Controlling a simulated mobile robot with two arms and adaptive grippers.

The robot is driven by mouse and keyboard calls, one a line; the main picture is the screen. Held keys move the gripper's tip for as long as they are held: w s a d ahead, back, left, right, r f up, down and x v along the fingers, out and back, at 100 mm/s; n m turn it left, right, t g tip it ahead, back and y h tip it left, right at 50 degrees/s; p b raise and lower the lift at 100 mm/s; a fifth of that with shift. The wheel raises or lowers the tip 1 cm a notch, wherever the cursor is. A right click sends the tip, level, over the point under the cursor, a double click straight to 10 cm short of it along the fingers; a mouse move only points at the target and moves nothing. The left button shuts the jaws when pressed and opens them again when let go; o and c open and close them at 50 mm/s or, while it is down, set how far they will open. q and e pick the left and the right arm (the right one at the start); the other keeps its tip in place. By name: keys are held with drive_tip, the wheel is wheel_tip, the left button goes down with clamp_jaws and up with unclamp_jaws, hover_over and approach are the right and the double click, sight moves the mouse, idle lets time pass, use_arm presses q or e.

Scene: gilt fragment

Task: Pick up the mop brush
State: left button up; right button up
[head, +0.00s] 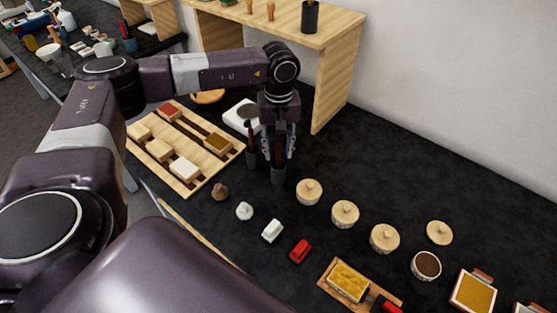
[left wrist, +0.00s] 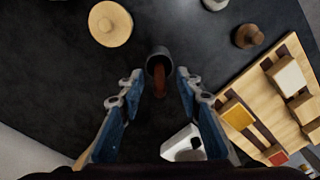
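A reddish-brown brush, which I take to be the mop brush, stands in a small dark cup (head: 278,175). In the left wrist view the brush (left wrist: 160,80) shows inside the cup's rim (left wrist: 158,52). My left gripper (head: 278,152) is pointed down over this cup. In the left wrist view its two blue-padded fingers (left wrist: 160,88) are spread, with the brush between them and a gap on each side. My right gripper is in neither view.
A wooden rack (head: 188,192) with colored blocks stands left of the cup. Several lidded round pots (head: 309,192) run to the right. A wooden table (head: 328,100) stands behind. Dark surface at right back is clear.

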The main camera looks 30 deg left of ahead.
use_arm(q)
drive_tip(key=shift+f, duration=0.1)
drive_tip(key=shift+c, duration=0.4)
clamp_jaws()
